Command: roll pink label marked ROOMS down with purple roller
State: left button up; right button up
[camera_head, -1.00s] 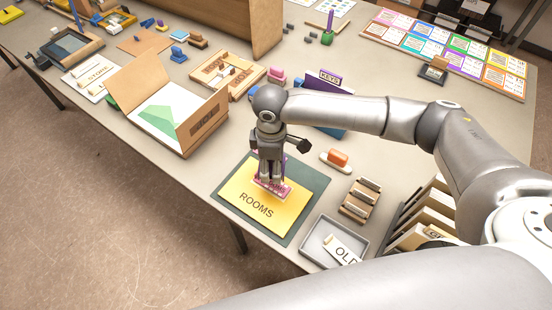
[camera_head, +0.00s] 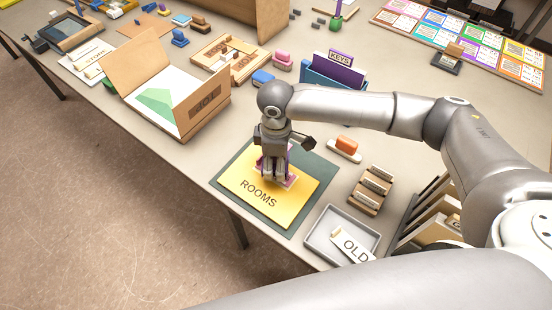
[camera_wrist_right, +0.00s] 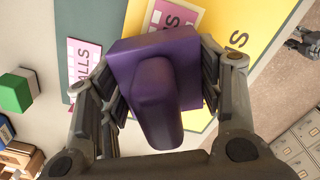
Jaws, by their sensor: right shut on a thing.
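A yellow folder (camera_head: 290,212) marked ROOMS lies on a dark green mat (camera_head: 321,176). A pink label (camera_head: 291,181) lies on the folder, mostly covered by my right gripper (camera_head: 276,180). In the right wrist view the label (camera_wrist_right: 180,16) shows beyond the purple roller (camera_wrist_right: 158,85), with only part of its lettering visible. My right gripper (camera_wrist_right: 160,92) is shut on the roller, its fingers on either side. The roller is over the label. I cannot tell whether it touches.
Another pink label (camera_wrist_right: 84,62), with "ALLS" readable, shows in the wrist view. A grey tray (camera_head: 313,236) with an OLD tag stands front right. An orange-topped block (camera_head: 346,146), a wooden stamp rack (camera_head: 371,190) and a blue KEYS holder (camera_head: 322,80) stand nearby.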

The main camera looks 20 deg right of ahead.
jog(key=shift+f, duration=0.8)
jog(key=shift+r, duration=0.1)
jog(key=shift+s, duration=0.1)
jog(key=shift+f, duration=0.25)
jog(key=shift+s+p, duration=0.1)
jog(key=shift+p, duration=0.25)
jog(key=shift+c, duration=0.3)
jog(key=shift+r+p, duration=0.1)
jog(key=shift+p, duration=0.35)
